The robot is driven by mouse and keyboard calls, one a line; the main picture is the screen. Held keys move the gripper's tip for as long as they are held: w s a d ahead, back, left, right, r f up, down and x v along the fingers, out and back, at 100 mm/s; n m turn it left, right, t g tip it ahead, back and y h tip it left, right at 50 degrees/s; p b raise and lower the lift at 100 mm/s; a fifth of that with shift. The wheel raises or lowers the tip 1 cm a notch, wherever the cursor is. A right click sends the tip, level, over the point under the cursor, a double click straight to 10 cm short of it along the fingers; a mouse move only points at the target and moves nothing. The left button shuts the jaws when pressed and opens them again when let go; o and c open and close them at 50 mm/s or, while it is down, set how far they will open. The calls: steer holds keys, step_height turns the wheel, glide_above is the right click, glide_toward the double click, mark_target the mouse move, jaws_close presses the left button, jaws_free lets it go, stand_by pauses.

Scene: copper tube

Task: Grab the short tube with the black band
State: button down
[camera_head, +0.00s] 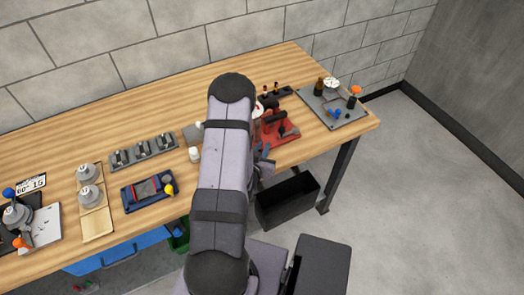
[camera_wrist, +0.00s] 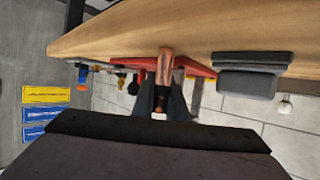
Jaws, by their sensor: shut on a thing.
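In the wrist view, a copper-coloured tube (camera_wrist: 166,62) stands out between the two dark fingers of my gripper (camera_wrist: 160,100). The gripper is shut on it. A dark part shows on the tube between the fingers, but I cannot tell clearly whether it is the black band. A red fixture (camera_wrist: 125,66) is right behind the tube; I cannot tell whether they touch. In the head view my arm covers the tube and most of the gripper, and the red fixture (camera_head: 275,127) sits just right of the arm.
The wooden table (camera_head: 75,125) carries a grey plate with fittings (camera_head: 318,103) at its right end. Grey clamp blocks (camera_head: 143,152) and a blue tray (camera_head: 148,192) lie left of my arm. A black open bin (camera_head: 287,200) stands below the front edge.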

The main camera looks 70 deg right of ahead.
steer(key=shift+r, duration=0.1)
step_height(320, 180, up, 10)
steer(key=b, duration=0.2)
stand_by(0.7)
